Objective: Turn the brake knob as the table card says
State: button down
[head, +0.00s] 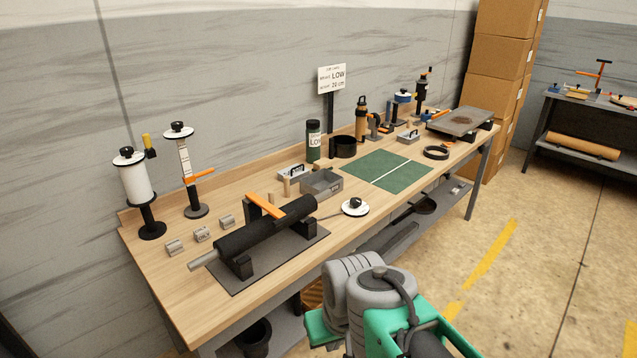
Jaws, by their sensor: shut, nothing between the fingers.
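The table card (332,79) stands on a black post at the back of the bench. Its large word reads LOW and a lower line seems to read 22 cm; the smaller print is too small to read. A black knob on a white disc (355,209) sits at the bench's front edge, right of a black roller (262,232). Similar knobs on white discs top two stands at the left, a white spool (135,184) and a slim post (184,165). I cannot tell which is the brake knob, nor read any setting. My gripper is not in view; only my arm shows, low in front.
The wooden bench (160,235) holds a green mat (372,166), a grey tray (322,190), a dark green canister (313,140) and a flat plate machine (460,122). Small grey blocks lie at the left. Stacked boxes (497,85) stand behind the far end. Floor at the right is open.

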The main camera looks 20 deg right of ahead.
aim_at(356, 202)
jog(key=z, duration=1.3)
jog(key=i, duration=2)
jog(key=u, duration=4.2)
